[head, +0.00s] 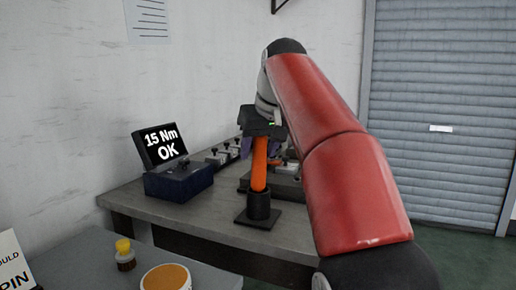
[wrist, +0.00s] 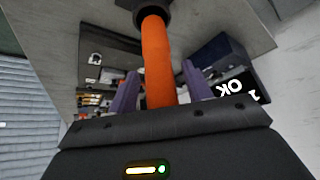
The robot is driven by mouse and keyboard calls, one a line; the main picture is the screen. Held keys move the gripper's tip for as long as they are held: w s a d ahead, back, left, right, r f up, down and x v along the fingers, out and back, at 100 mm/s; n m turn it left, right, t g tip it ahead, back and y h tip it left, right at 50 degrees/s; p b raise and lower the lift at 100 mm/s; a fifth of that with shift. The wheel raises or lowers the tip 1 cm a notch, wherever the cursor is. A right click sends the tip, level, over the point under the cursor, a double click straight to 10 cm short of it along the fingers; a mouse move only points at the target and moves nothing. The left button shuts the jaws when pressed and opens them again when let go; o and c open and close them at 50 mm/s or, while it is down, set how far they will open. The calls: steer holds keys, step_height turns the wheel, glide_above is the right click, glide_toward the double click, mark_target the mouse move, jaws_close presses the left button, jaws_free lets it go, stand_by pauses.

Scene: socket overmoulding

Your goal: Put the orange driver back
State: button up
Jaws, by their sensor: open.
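The orange driver (head: 259,172) stands upright with its lower end in a black round holder (head: 258,207) on a square base at the table's front edge. In the wrist view the driver (wrist: 158,60) runs from near my gripper's body into the holder (wrist: 150,8). My gripper (head: 262,149) is over the driver's top, pointing down. Its two purple fingers stand open on either side of the shaft in the wrist view (wrist: 160,85), with visible gaps. The driver's top end is hidden by the gripper body.
A dark blue box (head: 180,181) with a screen (head: 161,146) reading "15 Nm OK" stands left on the grey table (head: 150,207). Grey fixtures (head: 222,156) sit behind the gripper. A nearer surface holds a yellow-topped brush (head: 124,250) and an orange-filled tub (head: 166,278).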

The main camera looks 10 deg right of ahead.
steer(key=v, duration=0.2)
steer(key=p+v, duration=0.1)
steer(key=v, duration=0.2)
steer(key=shift+w+a+r, duration=0.15)
steer(key=s+f+m, duration=0.1)
steer(key=s+f, duration=1.2)
steer(key=f, duration=0.3)
steer(key=s+f+h, duration=0.1)
steer(key=s+f, duration=1.2)
steer(key=f, duration=0.2)
steer(key=shift+f+m+g, duration=0.35)
steer(key=shift+m+g, duration=0.05)
steer(key=shift+a, duration=0.1)
steer(key=shift+c, duration=0.2)
